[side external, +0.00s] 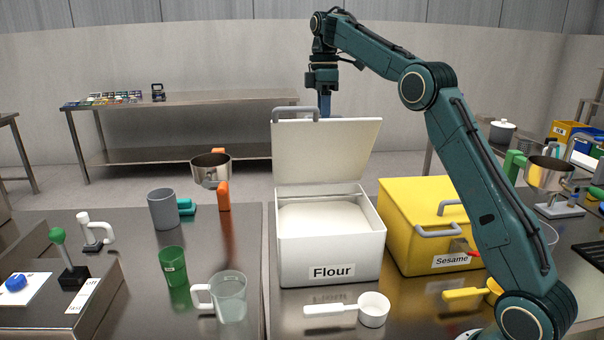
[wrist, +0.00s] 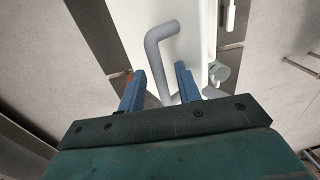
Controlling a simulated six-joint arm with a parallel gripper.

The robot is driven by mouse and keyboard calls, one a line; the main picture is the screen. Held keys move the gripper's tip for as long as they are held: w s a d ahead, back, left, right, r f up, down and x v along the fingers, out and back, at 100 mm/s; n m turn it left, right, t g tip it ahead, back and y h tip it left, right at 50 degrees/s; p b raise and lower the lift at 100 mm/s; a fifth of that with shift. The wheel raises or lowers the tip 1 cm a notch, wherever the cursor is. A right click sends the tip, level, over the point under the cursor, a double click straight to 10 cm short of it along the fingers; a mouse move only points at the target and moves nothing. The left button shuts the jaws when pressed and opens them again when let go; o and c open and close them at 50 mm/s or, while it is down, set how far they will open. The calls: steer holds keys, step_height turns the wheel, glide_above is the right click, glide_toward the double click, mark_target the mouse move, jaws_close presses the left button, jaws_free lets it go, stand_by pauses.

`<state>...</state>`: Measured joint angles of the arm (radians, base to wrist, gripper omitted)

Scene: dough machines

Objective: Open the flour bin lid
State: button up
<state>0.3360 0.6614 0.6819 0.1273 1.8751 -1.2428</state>
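The white flour bin (side external: 331,250), labelled "Flour", stands open, with pale flour showing inside. Its lid (side external: 325,150) stands raised at the back, leaning slightly backward. The lid's grey handle (side external: 295,112) is at the lid's top edge. My gripper (side external: 325,108) points down at the lid's top edge, beside the handle; its fingertips are partly hidden behind the lid. In the wrist view my blue fingers (wrist: 160,86) are apart, with the grey handle (wrist: 163,45) passing between them. I see a gap between handle and fingers; contact is unclear.
A yellow Sesame bin (side external: 410,205) stands closed to the right, close to my arm. A white scoop (side external: 372,309) lies in front of the flour bin. A clear mug (side external: 229,298), green cup (side external: 174,266) and grey cup (side external: 162,209) stand to the left.

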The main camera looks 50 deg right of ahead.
mark_target(326, 125)
steer(key=shift+s+a+f, duration=0.25)
steer(key=shift+s+a, duration=0.2)
steer(key=shift+s+a+f, duration=0.2)
steer(key=shift+s+a, duration=0.2)
steer(key=shift+a, duration=0.05)
steer(key=shift+s+a+f+t+h, duration=0.3)
steer(key=shift+s+a+f+h, duration=0.15)
steer(key=shift+s+a, duration=0.15)
steer(key=shift+t+h, duration=0.25)
steer(key=shift+t, duration=0.05)
steer(key=shift+s+a+f, duration=1.05)
steer(key=shift+s+f, duration=0.2)
steer(key=s+a+f+t+h, duration=0.1)
steer(key=s+a+f, duration=0.2)
steer(key=f, duration=0.3)
steer(key=s+a+f, duration=0.2)
steer(key=f, duration=0.3)
step_height(326, 125, up, 13)
steer(key=s+a, duration=0.2)
steer(key=s, duration=0.1)
steer(key=s+a+f+m+t, duration=0.2)
steer(key=s+m, duration=0.4)
steer(key=s, duration=0.7)
steer(key=shift+a+t+y, duration=0.4)
steer(key=shift+a, duration=0.15)
